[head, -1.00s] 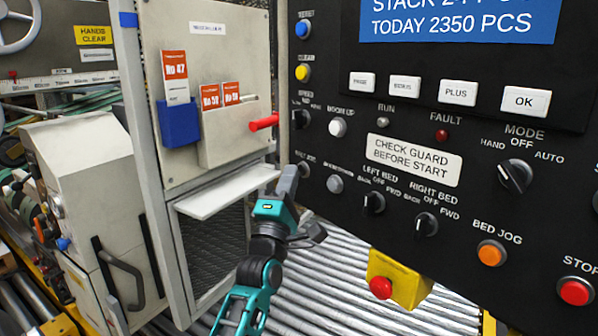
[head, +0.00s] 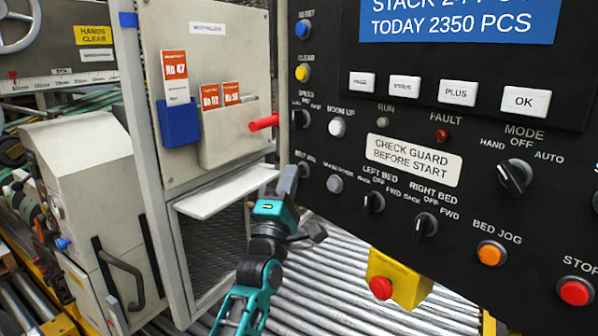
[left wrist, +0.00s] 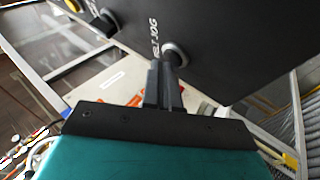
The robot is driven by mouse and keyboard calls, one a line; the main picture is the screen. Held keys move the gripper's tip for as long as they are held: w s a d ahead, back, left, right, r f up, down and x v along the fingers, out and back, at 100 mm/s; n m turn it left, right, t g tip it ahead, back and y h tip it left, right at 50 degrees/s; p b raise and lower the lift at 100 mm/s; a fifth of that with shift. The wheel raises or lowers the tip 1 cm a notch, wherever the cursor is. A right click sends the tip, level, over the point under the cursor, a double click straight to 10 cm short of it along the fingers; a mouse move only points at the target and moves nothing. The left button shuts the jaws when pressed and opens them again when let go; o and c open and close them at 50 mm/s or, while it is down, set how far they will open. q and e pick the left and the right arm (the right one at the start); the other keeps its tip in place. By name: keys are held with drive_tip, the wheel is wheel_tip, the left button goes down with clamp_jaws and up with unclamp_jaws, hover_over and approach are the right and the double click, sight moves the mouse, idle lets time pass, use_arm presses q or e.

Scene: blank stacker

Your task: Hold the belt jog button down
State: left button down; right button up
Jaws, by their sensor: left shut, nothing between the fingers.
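The belt jog button (left wrist: 177,52) is in the left wrist view, a round button in a pale ring on the black panel beside the lettering "BELT JOG". In the head view its edge (head: 304,170) shows at the panel's left side, partly hidden by my fingers. My left gripper (head: 290,176) is shut and empty, with its fingertips at the button. In the left wrist view the fingertips (left wrist: 166,64) overlap the button's near side. I cannot tell whether they touch it or whether it is pressed in. My right gripper is in neither view.
A grey boom-lower button (head: 334,184) and the left bed switch (head: 374,202) are close by on the panel. A white shelf (head: 228,190) and a red handle (head: 264,122) stand left of the gripper. A roller conveyor (head: 325,290) lies below.

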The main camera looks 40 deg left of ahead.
use_arm(q)
drive_tip(key=shift+s, duration=0.15)
idle(0.8)
drive_tip(key=shift+s+a, duration=0.2)
drive_tip(key=shift+s, duration=0.4)
drive_tip(key=shift+p, duration=0.3)
drive_tip(key=s, duration=0.2)
drive_tip(key=s+a+p, duration=0.1)
drive_tip(key=s, duration=0.2)
drive_tip(key=shift+a, duration=0.1)
drive_tip(key=shift+w+f, duration=0.1)
